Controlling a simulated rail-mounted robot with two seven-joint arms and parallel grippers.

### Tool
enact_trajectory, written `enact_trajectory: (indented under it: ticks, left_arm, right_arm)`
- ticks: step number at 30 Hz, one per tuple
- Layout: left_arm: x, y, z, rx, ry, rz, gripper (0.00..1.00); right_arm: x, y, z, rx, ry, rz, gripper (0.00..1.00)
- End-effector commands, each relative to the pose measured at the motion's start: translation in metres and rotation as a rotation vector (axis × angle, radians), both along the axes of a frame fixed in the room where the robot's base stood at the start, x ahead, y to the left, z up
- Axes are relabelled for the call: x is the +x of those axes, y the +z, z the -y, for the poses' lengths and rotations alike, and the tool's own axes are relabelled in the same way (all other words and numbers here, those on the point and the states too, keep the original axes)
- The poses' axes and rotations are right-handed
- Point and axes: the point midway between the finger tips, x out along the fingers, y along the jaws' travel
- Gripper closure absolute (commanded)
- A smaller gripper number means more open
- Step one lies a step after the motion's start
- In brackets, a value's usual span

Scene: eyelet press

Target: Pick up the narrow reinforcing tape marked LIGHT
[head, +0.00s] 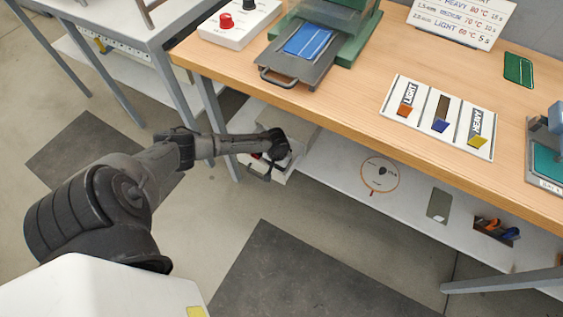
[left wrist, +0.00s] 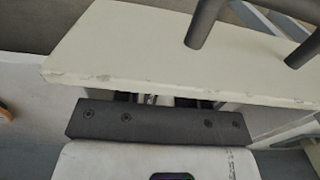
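A white board (head: 420,132) lies on the wooden bench, with slots labelled LIGHT and HEAVY and a middle one whose label I cannot read. The LIGHT slot at its left end holds a small orange-brown piece (head: 404,110), which seems to be the narrow tape. A blue piece (head: 439,125) is in the middle and a yellow one (head: 476,140) at HEAVY. My left gripper (head: 272,158) is below the bench front, by a pale box on the lower shelf, well left of and below the board. Its fingers are not clear in either view. My right gripper is not in view.
The wooden bench (head: 350,75) carries a green press with a blue sheet on its tray (head: 290,68), and a white control box (head: 232,32) with a red knob. A blue-grey device stands at right. The lower shelf (head: 340,170) runs beneath. Bench wood left of the board is clear.

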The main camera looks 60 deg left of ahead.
Motion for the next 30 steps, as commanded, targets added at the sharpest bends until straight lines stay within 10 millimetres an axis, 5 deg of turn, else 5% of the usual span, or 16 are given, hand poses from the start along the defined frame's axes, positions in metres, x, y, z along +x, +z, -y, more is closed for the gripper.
enact_trajectory:
  ticks: [10, 19, 26, 30]
  left_arm:
    - [0.0, 0.0, 0.0, 0.0, 0.0, 0.0, 0.95]
    - [0.0, 0.008, 0.0, 0.0, 0.0, 0.0, 0.95]
    - [0.0, 0.052, 0.0, 0.0, 0.0, 0.001, 0.95]
    - [0.008, 0.066, 0.034, -0.004, -0.003, 0.003, 0.95]
  right_arm:
    - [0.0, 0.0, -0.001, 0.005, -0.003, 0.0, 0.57]
    - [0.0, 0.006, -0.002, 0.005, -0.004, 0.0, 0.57]
    - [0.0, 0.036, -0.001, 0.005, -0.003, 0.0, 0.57]
    - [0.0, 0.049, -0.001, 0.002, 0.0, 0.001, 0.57]
